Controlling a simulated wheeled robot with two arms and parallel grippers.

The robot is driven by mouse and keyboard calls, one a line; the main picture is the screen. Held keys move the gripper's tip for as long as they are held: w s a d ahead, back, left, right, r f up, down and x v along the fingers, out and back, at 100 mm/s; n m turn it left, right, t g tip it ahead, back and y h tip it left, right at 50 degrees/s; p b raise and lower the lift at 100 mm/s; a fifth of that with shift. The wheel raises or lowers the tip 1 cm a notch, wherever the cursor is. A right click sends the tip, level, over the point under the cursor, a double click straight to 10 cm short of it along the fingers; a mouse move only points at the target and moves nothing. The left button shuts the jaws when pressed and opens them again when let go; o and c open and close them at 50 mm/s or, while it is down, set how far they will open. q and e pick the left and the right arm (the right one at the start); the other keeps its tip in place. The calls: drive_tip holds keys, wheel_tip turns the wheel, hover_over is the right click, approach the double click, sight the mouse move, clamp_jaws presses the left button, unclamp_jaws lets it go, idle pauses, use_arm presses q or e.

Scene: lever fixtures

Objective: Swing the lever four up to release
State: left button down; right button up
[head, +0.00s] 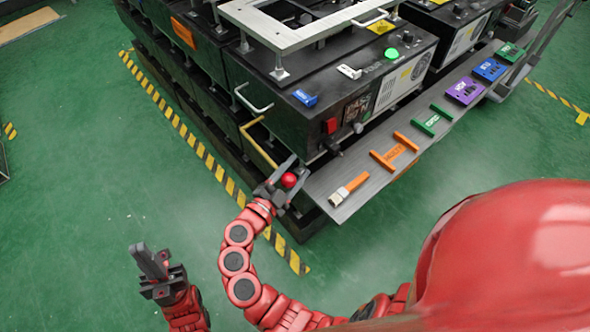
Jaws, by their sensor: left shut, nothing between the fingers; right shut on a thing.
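A red ball knob (289,180), which looks like the end of a lever, is at the near corner of the black machine. My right gripper (284,178) is shut on the knob, its fingers on either side of it. My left gripper (150,260) is shut and empty, low over the green floor at the left, well apart from the machine.
A black machine (300,120) carries a yellow handle (258,143), a red switch (330,126) and a green button (391,53). A grey shelf (340,205) with orange, green, purple and blue pieces runs along its front. The floor at left, with striped tape (190,138), is mostly clear.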

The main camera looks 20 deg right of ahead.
sight(292, 105)
drive_tip(key=shift+f, duration=0.2)
clamp_jaws()
